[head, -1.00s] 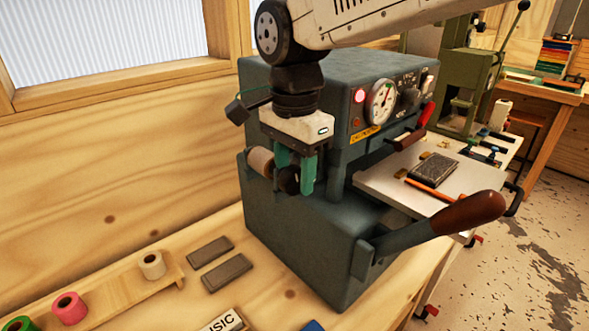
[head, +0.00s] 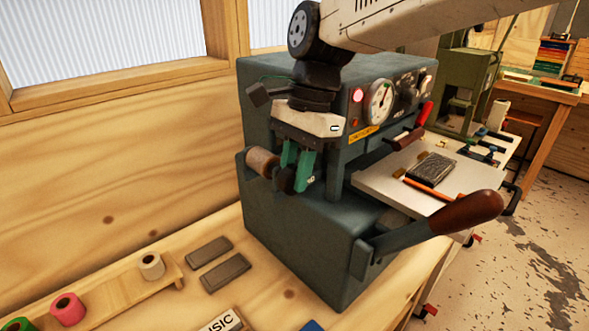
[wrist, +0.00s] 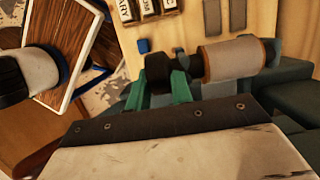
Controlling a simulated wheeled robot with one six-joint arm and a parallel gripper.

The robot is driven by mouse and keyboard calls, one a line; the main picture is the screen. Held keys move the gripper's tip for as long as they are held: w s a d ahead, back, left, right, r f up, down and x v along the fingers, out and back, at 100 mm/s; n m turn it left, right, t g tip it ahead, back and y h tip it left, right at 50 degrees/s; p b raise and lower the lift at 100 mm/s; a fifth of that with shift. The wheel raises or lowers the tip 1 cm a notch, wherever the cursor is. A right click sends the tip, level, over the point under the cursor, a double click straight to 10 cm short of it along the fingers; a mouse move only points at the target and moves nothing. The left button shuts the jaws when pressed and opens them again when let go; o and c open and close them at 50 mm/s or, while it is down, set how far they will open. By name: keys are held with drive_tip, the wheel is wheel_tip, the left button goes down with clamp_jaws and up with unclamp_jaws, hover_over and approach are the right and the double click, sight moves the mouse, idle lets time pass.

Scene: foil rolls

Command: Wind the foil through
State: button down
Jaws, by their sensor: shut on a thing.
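A tan foil roll (head: 262,161) sits on a spindle at the left side of the dark green press (head: 300,235). In the wrist view, the roll (wrist: 233,58) lies level, with a black knob (wrist: 160,68) at the end of its spindle. My gripper (head: 295,179) points down at the press, its green fingers slanted. In the wrist view, my gripper (wrist: 158,84) is shut on the knob, one finger on each side. The roll is beside the fingers, apart from them. The foil's path inside the press is hidden.
A brown-handled lever (head: 472,220) sticks out at the front right of the press. A pale bed (head: 385,180) holds a dark plate (head: 432,168) and an orange stick. Spare rolls, including a pink one (head: 68,309), stand on a wooden rack at the lower left, near two grey bars.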

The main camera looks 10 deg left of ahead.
drive_tip(key=c, duration=1.2)
unclamp_jaws()
drive_tip(key=shift+c, duration=0.2)
drive_tip(key=shift+r, duration=0.1)
drive_tip(key=v, duration=0.7)
drive_tip(key=shift+r, duration=0.3)
drive_tip(key=shift+w, duration=0.1)
